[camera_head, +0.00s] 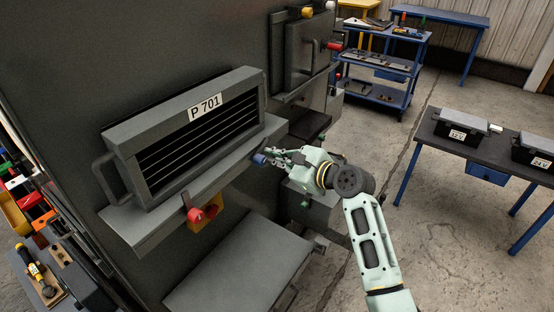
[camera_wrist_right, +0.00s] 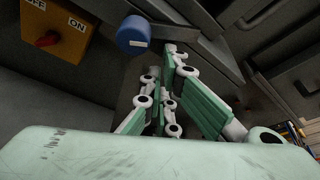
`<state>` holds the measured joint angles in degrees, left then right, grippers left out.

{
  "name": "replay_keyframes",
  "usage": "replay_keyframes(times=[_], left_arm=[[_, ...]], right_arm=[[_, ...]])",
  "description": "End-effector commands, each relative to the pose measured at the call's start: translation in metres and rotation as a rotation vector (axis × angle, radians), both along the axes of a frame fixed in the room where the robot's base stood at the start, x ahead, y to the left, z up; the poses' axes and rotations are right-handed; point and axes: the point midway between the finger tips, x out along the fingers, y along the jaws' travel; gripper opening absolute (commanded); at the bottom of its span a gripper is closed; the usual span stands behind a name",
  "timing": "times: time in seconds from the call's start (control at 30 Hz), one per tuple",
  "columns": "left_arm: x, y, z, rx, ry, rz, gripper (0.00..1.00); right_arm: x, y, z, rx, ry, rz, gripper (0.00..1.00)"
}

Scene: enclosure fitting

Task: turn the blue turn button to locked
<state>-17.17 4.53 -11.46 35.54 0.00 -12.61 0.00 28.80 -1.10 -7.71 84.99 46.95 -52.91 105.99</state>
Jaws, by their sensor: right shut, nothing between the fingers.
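The blue turn button (camera_head: 260,159) sits on the front edge of the ledge under the panel marked P 701. In the right wrist view the blue turn button (camera_wrist_right: 134,36) is a round blue knob with a pale mark on its lower side. My right gripper (camera_head: 274,157) is shut and empty, with its fingertips close beside the button on its right. In the right wrist view the gripper (camera_wrist_right: 164,62) is just right of and below the button; I cannot tell if they touch. My left gripper is not in view.
A yellow switch box (camera_wrist_right: 62,28) marked OFF and ON has a red knob (camera_head: 211,211), left of the button. A grey shelf (camera_head: 240,265) stands out below. A table with black cases (camera_head: 462,128) is at the right, with open floor between.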

Motion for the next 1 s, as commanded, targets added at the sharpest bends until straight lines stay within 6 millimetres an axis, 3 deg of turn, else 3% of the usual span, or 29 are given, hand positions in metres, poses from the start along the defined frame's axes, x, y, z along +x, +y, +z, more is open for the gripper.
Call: replay_keyframes(times=[1.0], left_arm=[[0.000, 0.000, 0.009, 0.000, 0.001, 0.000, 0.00]], right_arm=[[0.003, -0.002, 0.011, -0.120, -0.170, 0.000, 0.00]])
